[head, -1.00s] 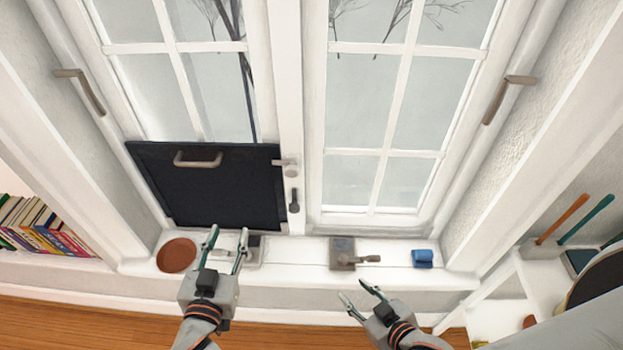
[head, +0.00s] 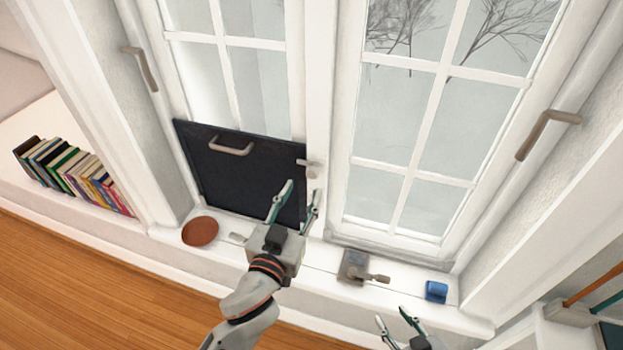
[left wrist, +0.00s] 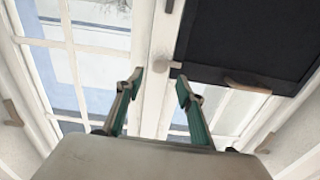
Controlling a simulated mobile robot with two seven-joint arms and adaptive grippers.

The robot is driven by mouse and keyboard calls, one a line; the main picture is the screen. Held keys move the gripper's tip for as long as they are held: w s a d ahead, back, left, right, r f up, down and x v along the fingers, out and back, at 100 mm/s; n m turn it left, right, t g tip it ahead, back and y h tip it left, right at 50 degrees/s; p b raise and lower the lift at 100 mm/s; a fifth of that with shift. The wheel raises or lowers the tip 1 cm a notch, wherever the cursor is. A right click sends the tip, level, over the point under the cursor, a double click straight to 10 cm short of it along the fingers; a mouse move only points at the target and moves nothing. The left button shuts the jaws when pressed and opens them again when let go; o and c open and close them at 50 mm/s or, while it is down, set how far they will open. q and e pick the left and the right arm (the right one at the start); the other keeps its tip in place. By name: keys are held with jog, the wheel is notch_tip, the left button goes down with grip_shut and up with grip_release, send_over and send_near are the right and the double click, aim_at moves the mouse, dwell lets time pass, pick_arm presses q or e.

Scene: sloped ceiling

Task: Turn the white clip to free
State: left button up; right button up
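The pale clip (head: 308,168) is on the white post between the two windows. Its arm points left, across the right edge of a dark panel (head: 235,165). The clip also shows in the left wrist view (left wrist: 173,66), beside the panel edge. My left gripper (head: 301,192) is open and empty, just below the clip in the head view. In the left wrist view, its fingertips (left wrist: 160,80) are apart, close to the clip in the picture; I cannot tell whether they touch it. My right gripper (head: 392,317) is open and empty, low in front of the sill.
The sill (head: 320,262) carries a brown round dish (head: 200,231), a grey block with a lever (head: 354,267) and a blue object (head: 436,291). Window handles (head: 141,68) (head: 545,132) stick out at both sides. Books (head: 75,175) stand at the left.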

aim_at(311, 175)
pick_arm(q)
jog(key=shift+x, duration=2.75)
grip_shut()
